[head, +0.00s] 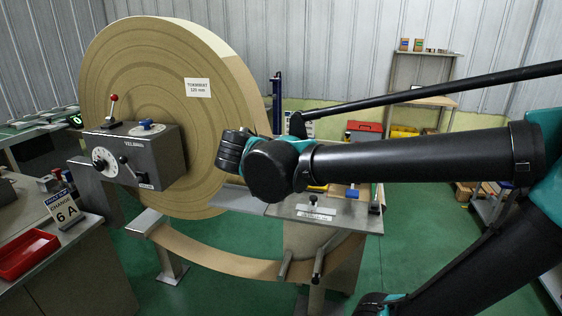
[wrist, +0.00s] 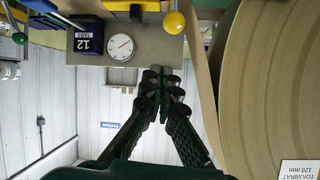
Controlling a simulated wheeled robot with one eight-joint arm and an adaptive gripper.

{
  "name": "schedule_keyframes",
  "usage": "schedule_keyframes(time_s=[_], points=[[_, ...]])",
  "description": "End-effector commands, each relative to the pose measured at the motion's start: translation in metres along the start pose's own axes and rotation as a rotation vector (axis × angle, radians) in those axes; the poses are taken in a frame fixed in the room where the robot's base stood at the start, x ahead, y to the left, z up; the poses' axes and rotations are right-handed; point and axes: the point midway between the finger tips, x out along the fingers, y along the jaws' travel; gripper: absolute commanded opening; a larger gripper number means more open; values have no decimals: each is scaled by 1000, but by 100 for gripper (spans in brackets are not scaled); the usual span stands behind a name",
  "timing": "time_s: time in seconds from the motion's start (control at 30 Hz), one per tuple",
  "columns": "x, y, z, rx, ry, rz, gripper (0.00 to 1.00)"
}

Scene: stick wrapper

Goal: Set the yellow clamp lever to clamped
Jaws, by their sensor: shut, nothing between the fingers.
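In the head view, my arm's dark end covers the area before the big roll, and I cannot make out the fingers or the lever there.
A large brown paper roll (head: 130,75) stands close beside my gripper, also filling the right of the wrist view (wrist: 270,80). A grey control box (head: 150,150) is at its hub. The grey panel (wrist: 140,45) bears a round gauge (wrist: 120,46) and a dark box marked 12 (wrist: 84,38).

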Motion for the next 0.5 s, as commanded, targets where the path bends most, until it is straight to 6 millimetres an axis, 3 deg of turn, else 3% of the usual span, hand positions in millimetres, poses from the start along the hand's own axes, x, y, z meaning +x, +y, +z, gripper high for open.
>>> schedule_keyframes(time_s=[0.3, 0.5], points=[[-46, 0, 4, -2, 1, -4, 0], [-61, 1, 6, -1, 1, -1, 0]])
